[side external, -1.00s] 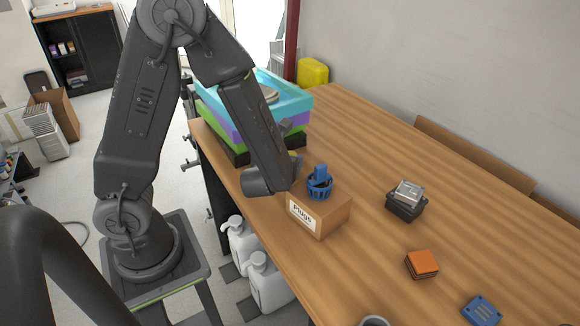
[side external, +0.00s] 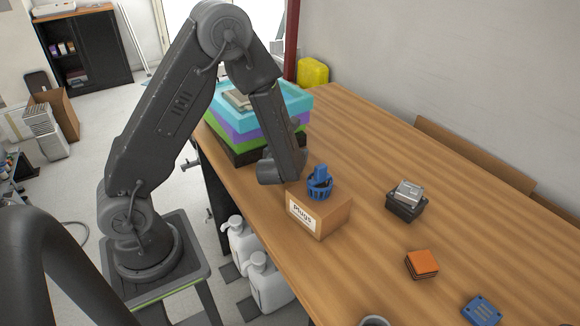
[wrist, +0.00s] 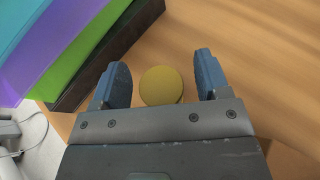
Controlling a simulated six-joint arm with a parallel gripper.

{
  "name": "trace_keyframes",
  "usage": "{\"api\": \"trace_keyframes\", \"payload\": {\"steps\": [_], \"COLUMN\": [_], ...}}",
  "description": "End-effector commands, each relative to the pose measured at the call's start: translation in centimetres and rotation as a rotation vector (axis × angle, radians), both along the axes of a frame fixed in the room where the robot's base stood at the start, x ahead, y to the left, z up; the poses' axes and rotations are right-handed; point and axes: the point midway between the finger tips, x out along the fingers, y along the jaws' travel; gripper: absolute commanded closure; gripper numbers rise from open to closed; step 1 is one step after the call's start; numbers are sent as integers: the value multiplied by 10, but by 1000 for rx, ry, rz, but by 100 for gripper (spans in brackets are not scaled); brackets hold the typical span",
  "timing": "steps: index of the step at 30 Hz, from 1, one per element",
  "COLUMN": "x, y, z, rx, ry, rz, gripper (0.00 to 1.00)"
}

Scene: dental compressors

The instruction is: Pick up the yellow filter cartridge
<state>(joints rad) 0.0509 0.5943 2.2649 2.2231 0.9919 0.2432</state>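The yellow filter cartridge (wrist: 160,86) shows as a round yellow top on the wooden table (wrist: 235,40) in the wrist view. My gripper (wrist: 161,74) is open, with one blue-grey finger on each side of the cartridge. Gaps show between the cartridge and both fingers in the picture; the wrist view does not show how far the fingertips are above the table. In the side external view my wrist hides the cartridge and fingertips.
A stack of turquoise, purple and green trays (side external: 262,115) stands behind my gripper. A cardboard box (side external: 332,216) labelled Plugs, with a blue basket-like part (side external: 320,186) on top, is close on the right. Farther right are a dark-and-silver block (side external: 405,203) and orange pads (side external: 422,264).

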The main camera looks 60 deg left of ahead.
Motion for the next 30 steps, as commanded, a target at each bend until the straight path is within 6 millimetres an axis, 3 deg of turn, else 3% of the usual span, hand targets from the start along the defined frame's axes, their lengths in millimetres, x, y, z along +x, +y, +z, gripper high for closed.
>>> {"api": "trace_keyframes", "payload": {"steps": [2, 17, 30], "x": [0, 0, 0], "y": [0, 0, 0], "z": [0, 0, 12], "rx": [0, 0, 0], "ry": [0, 0, -4], "rz": [0, 0, 1], "gripper": [38, 85, 85]}}
